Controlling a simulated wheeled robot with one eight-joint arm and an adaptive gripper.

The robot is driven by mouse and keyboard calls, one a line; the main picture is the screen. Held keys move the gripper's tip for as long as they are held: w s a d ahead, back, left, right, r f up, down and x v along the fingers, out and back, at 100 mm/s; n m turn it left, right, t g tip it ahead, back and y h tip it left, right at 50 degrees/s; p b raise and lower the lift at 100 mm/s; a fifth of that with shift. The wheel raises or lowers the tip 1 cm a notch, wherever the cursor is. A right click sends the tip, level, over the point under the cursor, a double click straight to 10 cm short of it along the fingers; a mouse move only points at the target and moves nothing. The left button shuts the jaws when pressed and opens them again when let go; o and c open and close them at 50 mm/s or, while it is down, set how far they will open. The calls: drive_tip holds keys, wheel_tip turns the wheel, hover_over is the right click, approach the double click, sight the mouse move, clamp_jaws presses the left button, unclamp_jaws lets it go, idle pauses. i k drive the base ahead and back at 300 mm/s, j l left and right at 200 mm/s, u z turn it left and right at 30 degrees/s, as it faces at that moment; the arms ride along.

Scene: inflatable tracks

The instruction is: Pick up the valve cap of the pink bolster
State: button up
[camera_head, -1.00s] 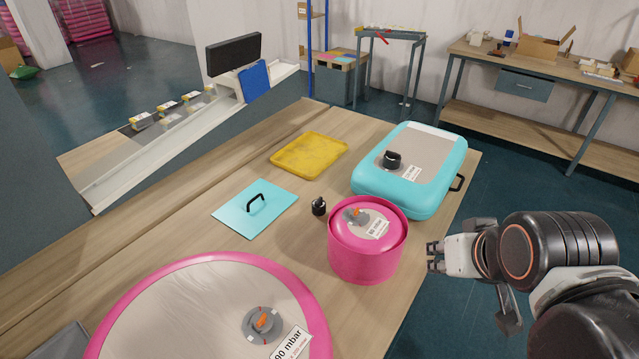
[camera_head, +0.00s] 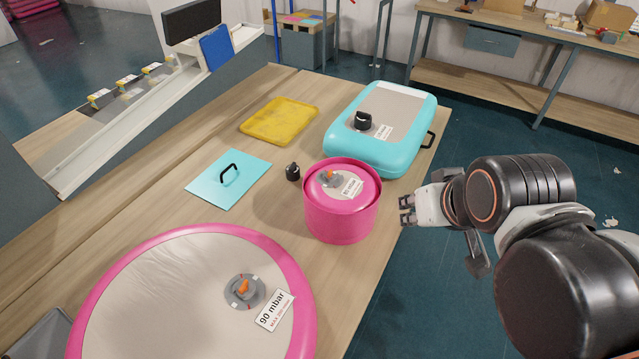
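The pink bolster (camera_head: 342,218) is a short upright cylinder on the wooden table, with an exposed grey and orange valve (camera_head: 330,178) and a white label on its top. A small black cap (camera_head: 293,172) stands on the table just left of the bolster, apart from it. My gripper (camera_head: 406,210) is to the right of the bolster, near the table's right edge, on the far side of the bolster from the cap. Its fingers look spread, with nothing between them.
A large pink round inflatable (camera_head: 165,238) fills the front of the table. A turquoise inflatable (camera_head: 398,157) with a black cap (camera_head: 364,120) stands behind the bolster. A turquoise lid (camera_head: 205,188) and a yellow tray (camera_head: 277,138) lie left. Bare table surrounds the small cap.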

sight(293, 174)
drive_tip(key=i+l+u, duration=0.4)
drive_tip(key=u, duration=0.2)
drive_tip(key=i+l+u, duration=0.1)
drive_tip(key=l+u, duration=0.2)
drive_tip(key=i+l+u, duration=0.1)
drive_tip(key=l+u, duration=0.2)
drive_tip(key=l, duration=0.15)
drive_tip(key=l+u, duration=0.3)
drive_tip(key=i+l, duration=0.05)
drive_tip(key=l, duration=0.05)
